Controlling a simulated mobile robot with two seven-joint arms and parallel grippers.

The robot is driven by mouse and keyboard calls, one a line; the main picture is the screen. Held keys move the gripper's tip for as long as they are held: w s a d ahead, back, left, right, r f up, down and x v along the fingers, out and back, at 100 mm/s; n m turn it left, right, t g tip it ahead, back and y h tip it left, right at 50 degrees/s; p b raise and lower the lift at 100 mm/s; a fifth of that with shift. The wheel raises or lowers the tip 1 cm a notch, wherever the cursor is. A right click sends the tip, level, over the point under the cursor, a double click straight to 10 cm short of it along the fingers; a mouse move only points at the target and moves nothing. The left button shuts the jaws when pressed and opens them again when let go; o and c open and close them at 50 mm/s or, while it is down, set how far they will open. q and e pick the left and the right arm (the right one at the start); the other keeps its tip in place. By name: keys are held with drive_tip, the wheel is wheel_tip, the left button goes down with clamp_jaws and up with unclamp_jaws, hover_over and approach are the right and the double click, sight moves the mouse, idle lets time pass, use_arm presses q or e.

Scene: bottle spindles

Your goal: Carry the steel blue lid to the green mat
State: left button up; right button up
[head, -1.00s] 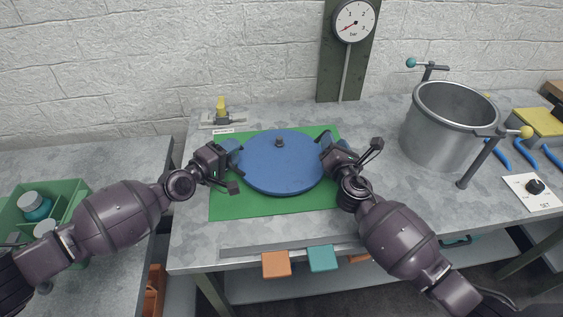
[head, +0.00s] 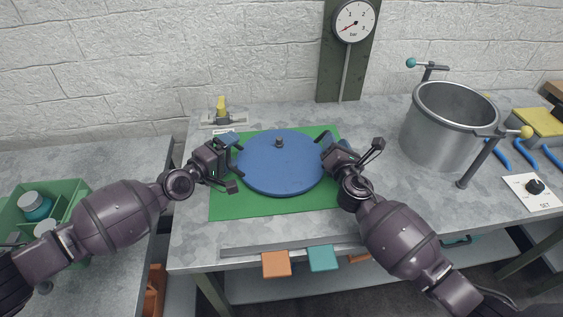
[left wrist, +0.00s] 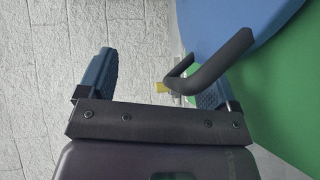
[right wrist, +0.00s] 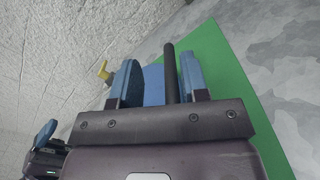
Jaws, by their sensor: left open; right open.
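The steel blue lid (head: 281,165) lies flat on the green mat (head: 240,207), with a small dark knob near its far edge. My left gripper (head: 232,143) is open at the lid's left edge. In the left wrist view, a dark bent handle (left wrist: 222,62) shows beside the right finger, with part of the lid (left wrist: 230,18) behind it. My right gripper (head: 333,143) is open at the lid's right edge. In the right wrist view, a dark bar (right wrist: 171,75) stands between its fingers, with a strip of the lid (right wrist: 153,85) behind.
A large steel pot (head: 440,130) with clamp arms stands on the right. A gauge (head: 354,22) is on a post at the wall. A yellow-handled fitting (head: 221,112) sits behind the mat. A green crate (head: 65,195) is at the left.

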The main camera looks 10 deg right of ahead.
use_arm(q)
drive_tip(key=shift+v, duration=0.75)
drive_tip(key=v, duration=1)
drive_tip(key=shift+s+a, duration=0.15)
use_arm(e)
drive_tip(key=o, duration=0.8)
drive_tip(key=s, duration=1.2)
drive_tip(key=shift+d, duration=0.1)
use_arm(q)
drive_tip(key=shift+s+f, duration=0.1)
use_arm(e)
drive_tip(key=shift+s+f, duration=0.1)
